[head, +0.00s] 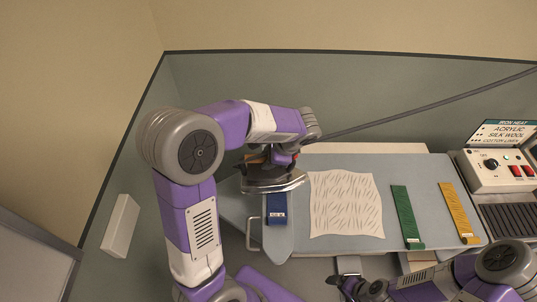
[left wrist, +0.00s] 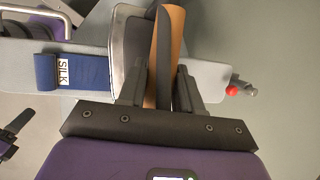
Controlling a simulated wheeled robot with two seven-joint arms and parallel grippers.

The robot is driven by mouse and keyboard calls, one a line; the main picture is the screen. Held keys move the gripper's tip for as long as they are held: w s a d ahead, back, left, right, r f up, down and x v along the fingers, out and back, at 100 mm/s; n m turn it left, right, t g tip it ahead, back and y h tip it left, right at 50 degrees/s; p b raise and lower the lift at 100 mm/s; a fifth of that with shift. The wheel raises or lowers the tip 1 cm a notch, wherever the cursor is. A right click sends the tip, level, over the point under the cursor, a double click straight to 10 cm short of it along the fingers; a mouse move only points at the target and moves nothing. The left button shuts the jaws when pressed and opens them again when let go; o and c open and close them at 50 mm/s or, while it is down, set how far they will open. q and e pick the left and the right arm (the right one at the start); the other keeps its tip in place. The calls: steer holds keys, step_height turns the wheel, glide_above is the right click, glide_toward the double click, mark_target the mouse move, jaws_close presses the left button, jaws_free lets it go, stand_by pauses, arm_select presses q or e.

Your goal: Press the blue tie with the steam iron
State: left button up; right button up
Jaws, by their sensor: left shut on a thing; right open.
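The blue tie (head: 276,208) lies across the narrow left part of the grey ironing board (head: 300,249). In the left wrist view the tie (left wrist: 82,72) carries a white "SILK" label. My left gripper (left wrist: 158,88) is shut on the handle of the steam iron (head: 272,184). The iron's metal edge (left wrist: 119,52) is right at the end of the visible tie; any tie beneath it is hidden. I cannot tell whether the sole touches the tie. My right gripper (head: 346,282) is open and empty at the board's front edge.
A creased cream cloth (head: 345,204), a green tie (head: 407,216) and a yellow tie (head: 459,211) lie on the board to the right. A control box (head: 491,168) with a dial and an iron heat sign (head: 503,133) stand further right. A dark cord (head: 420,108) runs above the board.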

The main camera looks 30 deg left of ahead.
arm_select(q)
steer(key=shift+s+d+r+b, duration=0.15)
steer(key=shift+s+d, duration=0.3)
steer(key=shift+s, duration=0.3)
steer(key=shift+s+d+f+b, duration=0.15)
steer(key=shift+s+d, duration=0.3)
steer(key=shift+s, duration=0.25)
steer(key=shift+s+d+b, duration=0.2)
steer(key=shift+s+d, duration=0.3)
steer(key=shift+s, duration=0.3)
steer(key=shift+s+d+b, duration=0.15)
steer(key=shift+s+d, duration=0.35)
steer(key=shift+s, duration=0.3)
steer(key=shift+w, duration=0.1)
